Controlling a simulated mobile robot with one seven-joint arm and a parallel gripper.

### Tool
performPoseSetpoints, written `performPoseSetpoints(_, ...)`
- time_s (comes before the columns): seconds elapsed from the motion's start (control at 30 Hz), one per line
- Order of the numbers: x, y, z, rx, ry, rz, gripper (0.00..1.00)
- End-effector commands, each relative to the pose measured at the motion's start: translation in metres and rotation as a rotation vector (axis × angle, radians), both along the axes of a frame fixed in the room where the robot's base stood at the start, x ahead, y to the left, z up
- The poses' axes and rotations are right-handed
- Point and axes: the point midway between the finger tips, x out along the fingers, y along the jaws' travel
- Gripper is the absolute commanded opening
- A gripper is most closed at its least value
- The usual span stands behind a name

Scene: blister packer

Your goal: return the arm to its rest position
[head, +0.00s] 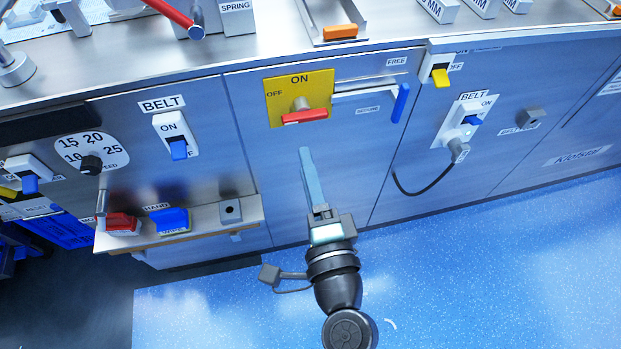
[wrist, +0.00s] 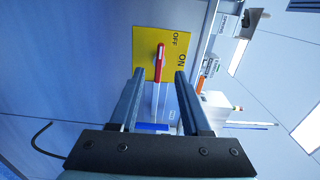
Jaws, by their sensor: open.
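My gripper (head: 307,165) is at the end of my arm in front of the machine's steel front panel (head: 345,165), below the yellow ON/OFF plate. In the wrist view its two grey fingers (wrist: 157,88) are apart with nothing between them. The red switch handle (head: 305,117) on the yellow plate (head: 327,83) lies across in the head view. It also shows beyond the fingers in the wrist view (wrist: 160,60), and the gripper does not appear to hold it.
Right of the plate is a blue latch handle (head: 401,102). Further right are a belt switch (head: 473,120) and a black cable (head: 425,193). A ledge (head: 190,232) with red and blue pieces sticks out at left. Blue floor (head: 480,270) is open at lower right.

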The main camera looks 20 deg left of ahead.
Motion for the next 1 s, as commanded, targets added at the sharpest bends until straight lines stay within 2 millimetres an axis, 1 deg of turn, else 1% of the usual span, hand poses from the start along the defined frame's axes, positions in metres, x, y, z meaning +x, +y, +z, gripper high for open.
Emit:
performPoseSetpoints(0.1, -0.010, -0.007, -0.001, -0.001, 0.001, -0.001, 0.47)
performPoseSetpoints(0.2, -0.013, -0.009, 0.000, 0.000, 0.000, 0.000, 0.47)
performPoseSetpoints(0.77, -0.014, -0.009, 0.000, -0.001, -0.001, 0.001, 0.47)
performPoseSetpoints(0.87, -0.007, -0.010, 0.011, -0.039, -0.039, -0.005, 0.47)
performPoseSetpoints(0.97, 0.012, -0.012, 0.043, -0.155, -0.151, -0.027, 0.47)
performPoseSetpoints(1.0, 0.022, -0.014, 0.062, -0.225, -0.215, -0.047, 0.47)
